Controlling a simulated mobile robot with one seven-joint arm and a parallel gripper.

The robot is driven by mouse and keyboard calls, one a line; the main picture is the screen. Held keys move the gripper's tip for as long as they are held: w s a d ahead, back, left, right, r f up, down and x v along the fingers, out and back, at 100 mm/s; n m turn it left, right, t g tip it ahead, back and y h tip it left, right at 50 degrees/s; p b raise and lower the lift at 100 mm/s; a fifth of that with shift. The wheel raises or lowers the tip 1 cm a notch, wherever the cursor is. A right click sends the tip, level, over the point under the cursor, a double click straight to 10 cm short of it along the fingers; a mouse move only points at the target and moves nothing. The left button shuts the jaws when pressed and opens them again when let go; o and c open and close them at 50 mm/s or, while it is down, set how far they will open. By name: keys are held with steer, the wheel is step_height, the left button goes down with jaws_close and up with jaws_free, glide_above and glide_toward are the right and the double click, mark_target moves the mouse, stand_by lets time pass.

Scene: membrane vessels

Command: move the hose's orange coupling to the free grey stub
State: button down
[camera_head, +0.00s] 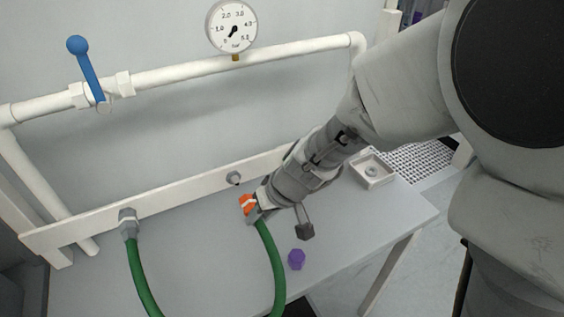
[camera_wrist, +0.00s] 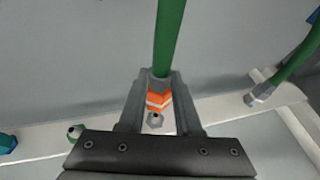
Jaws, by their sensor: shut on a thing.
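The orange coupling (camera_head: 247,204) is at the end of the green hose (camera_head: 271,262). My gripper (camera_head: 256,209) is shut on it and holds it above the bench, in front of the white rail. In the wrist view the orange coupling (camera_wrist: 158,100) sits between my two fingers (camera_wrist: 160,108), with the hose (camera_wrist: 170,35) running up. The free grey stub (camera_head: 233,178) sticks out of the rail, up and left of the coupling and apart from it. In the wrist view the stub (camera_wrist: 155,121) shows just beyond the coupling; the exact gap is hard to tell.
The hose's other end has a grey coupling (camera_head: 128,223) on the rail's left part. A green-ringed stub (camera_wrist: 75,132) and a teal fitting (camera_wrist: 7,143) are on the rail. A purple piece (camera_head: 297,259) and a white tray (camera_head: 388,180) are on the bench. A gauge (camera_head: 231,27) and blue-handled valve (camera_head: 86,70) are above.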

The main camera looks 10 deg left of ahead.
mark_target(251, 200)
steer(key=shift+w+a+r+p, duration=0.15)
steer(key=shift+w+a+p, duration=0.85)
steer(key=shift+w+a, duration=0.65)
steer(key=shift+w, duration=0.2)
steer(key=shift+w+a, duration=0.75)
steer(key=shift+w, duration=0.2)
steer(key=c, duration=0.5)
jaws_free()
